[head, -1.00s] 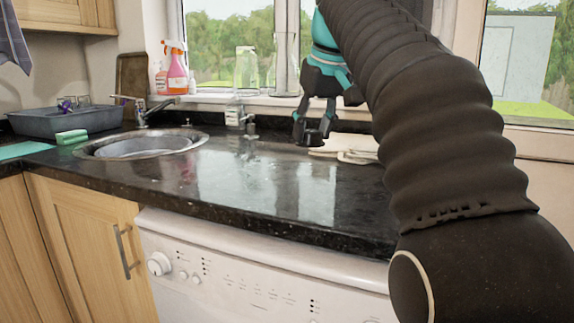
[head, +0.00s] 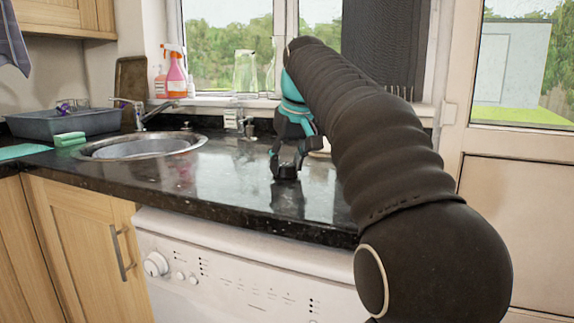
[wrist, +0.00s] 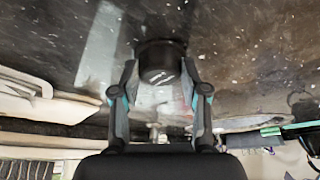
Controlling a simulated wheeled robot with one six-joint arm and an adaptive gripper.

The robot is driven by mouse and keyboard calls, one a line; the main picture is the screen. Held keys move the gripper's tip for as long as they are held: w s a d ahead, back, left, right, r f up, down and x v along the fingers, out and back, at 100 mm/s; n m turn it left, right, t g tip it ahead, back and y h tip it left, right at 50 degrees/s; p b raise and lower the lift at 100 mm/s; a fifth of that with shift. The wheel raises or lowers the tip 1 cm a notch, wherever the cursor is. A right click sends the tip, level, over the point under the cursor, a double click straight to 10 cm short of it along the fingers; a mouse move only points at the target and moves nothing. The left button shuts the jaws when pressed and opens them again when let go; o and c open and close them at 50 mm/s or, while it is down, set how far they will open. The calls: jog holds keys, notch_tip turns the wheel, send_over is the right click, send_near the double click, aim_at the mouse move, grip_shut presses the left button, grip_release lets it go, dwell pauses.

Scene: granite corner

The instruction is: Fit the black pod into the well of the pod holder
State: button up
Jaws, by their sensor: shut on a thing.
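My gripper (head: 286,163) is low over the dark, glossy countertop, pointing down. It is shut on the black pod (wrist: 160,62), a short dark cylinder held between both fingertips in the wrist view. In the head view the pod (head: 287,173) is a small black shape at the fingertips, close to the counter. I cannot tell whether it touches anything below. I cannot make out the pod holder or its well in either view; black parts around the pod blend together.
The granite counter (head: 222,180) is clear left of my gripper, with the sink (head: 140,146) farther left. Pale flat items (wrist: 30,92) lie on the counter, mostly hidden by my arm in the head view. A spray bottle (head: 176,78) stands on the windowsill.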

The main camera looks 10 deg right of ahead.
jog(key=o, duration=0.9)
